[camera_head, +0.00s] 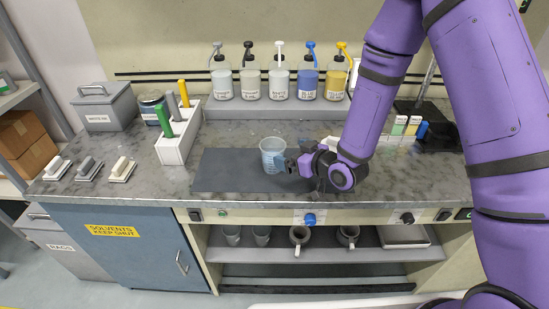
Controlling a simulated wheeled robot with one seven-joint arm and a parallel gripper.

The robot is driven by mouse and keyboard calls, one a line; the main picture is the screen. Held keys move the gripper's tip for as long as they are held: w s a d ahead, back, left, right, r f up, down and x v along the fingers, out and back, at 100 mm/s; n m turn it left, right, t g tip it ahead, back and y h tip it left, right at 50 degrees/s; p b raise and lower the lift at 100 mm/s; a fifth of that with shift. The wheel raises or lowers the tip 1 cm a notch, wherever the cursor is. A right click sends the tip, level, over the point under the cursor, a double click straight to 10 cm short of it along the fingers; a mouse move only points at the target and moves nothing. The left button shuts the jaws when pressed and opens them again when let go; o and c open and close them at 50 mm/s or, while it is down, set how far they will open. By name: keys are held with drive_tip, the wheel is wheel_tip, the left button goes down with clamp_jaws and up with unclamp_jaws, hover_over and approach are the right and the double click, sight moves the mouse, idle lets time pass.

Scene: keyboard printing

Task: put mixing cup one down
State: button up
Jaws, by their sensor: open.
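A translucent bluish mixing cup (271,155) stands upright on the dark mat (223,171) in the middle of the counter. My gripper (288,163) reaches in from the right, its fingertips at the cup's right side. The jaws are open. I cannot tell whether a finger still touches the cup. Part of the cup's right side is hidden by the gripper.
Several pump bottles (250,80) stand on a raised shelf behind. A white holder (180,143) with coloured handles is left of the mat. Small colour-topped items (405,127) stand to the right. More cups (262,235) and mugs (299,236) sit on the shelf below. The mat's left part is clear.

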sight(265, 143)
drive_tip(key=x, duration=0.8)
drive_tip(key=shift+w+r, duration=0.1)
drive_tip(key=shift+r, duration=0.1)
drive_tip(key=c, duration=0.8)
drive_tip(key=shift+r, duration=0.1)
drive_tip(key=shift+c, duration=0.2)
